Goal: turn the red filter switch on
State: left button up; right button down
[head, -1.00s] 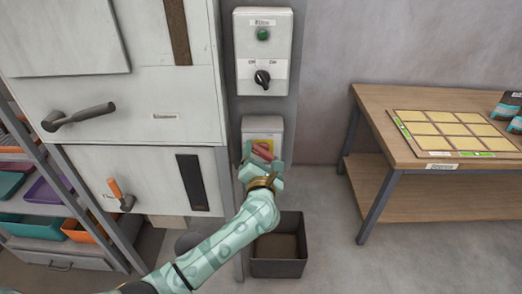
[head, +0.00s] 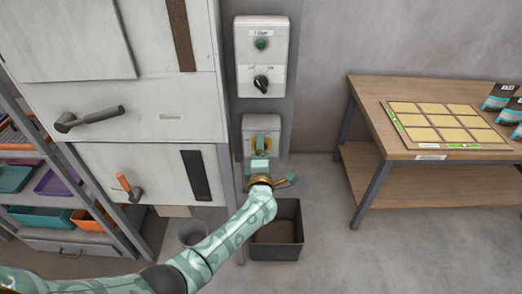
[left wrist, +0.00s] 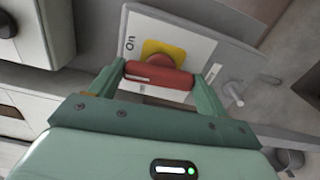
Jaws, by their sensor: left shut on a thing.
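The red filter switch (left wrist: 160,75) is a red bar handle on a round red hub, over a yellow plate (left wrist: 164,50) on a pale box. In the left wrist view an "On" label stands up and left of the hub. My left gripper (left wrist: 164,78) is shut on the red bar, with one green finger at each end of it. In the head view the switch box (head: 262,122) is on the grey post, and my left gripper (head: 260,158) is in front of its lower part, hiding most of the red handle. My right gripper is not in view.
Above the switch is a control box (head: 262,55) with a green button and a black knob. A dark open bin (head: 290,250) stands below. A wooden table (head: 375,95) is at right, coloured trays (head: 40,218) at left. Cabinet handles protrude left of the post.

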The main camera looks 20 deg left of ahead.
pick_arm(q)
jog(key=shift+f+m, duration=0.15)
jog(key=shift+m, duration=0.35)
jog(key=o, duration=1)
jog(key=shift+d, duration=0.1)
jog(key=p+v, duration=0.7)
jog(key=v, duration=0.9)
jog(key=shift+s, duration=0.2)
jog(key=shift+d, duration=0.1)
